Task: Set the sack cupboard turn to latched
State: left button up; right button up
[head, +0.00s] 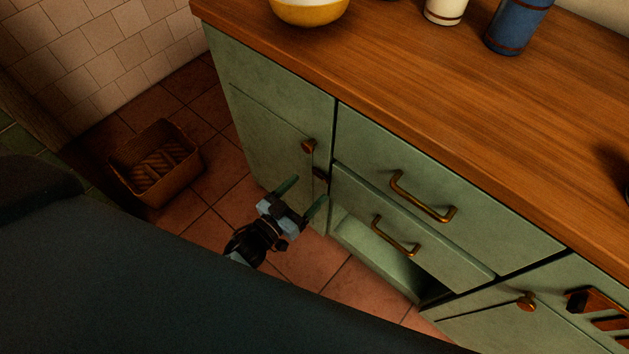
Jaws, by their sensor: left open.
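The green cupboard door (268,122) at the left end of the counter front is closed or nearly so. A small round copper-coloured turn (309,146) sits near its upper right edge. A small dark brown piece (320,173) sits just below it at the door's edge. I cannot tell from here whether the turn is latched. My left gripper (301,194) is open and empty, in front of the lower part of this door. Its fingers point up and right, below the turn and apart from it. My right gripper is not in view.
Two drawers with brass handles (422,197) are right of the door; the lower one (405,230) looks pulled out. Another knobbed door (500,316) is lower right. A brown basket (155,162) stands on the tiled floor. A bowl (309,10) and jars stand on the wooden counter (430,85).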

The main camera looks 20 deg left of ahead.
aim_at(320, 177)
pick_arm(q)
jog(key=shift+x, duration=2)
jog(key=shift+c, duration=0.2)
jog(key=c, duration=0.9)
jog(key=shift+m, duration=0.7)
jog(key=shift+c, duration=0.2)
jog(key=o, duration=1)
jog(key=shift+s, duration=0.1)
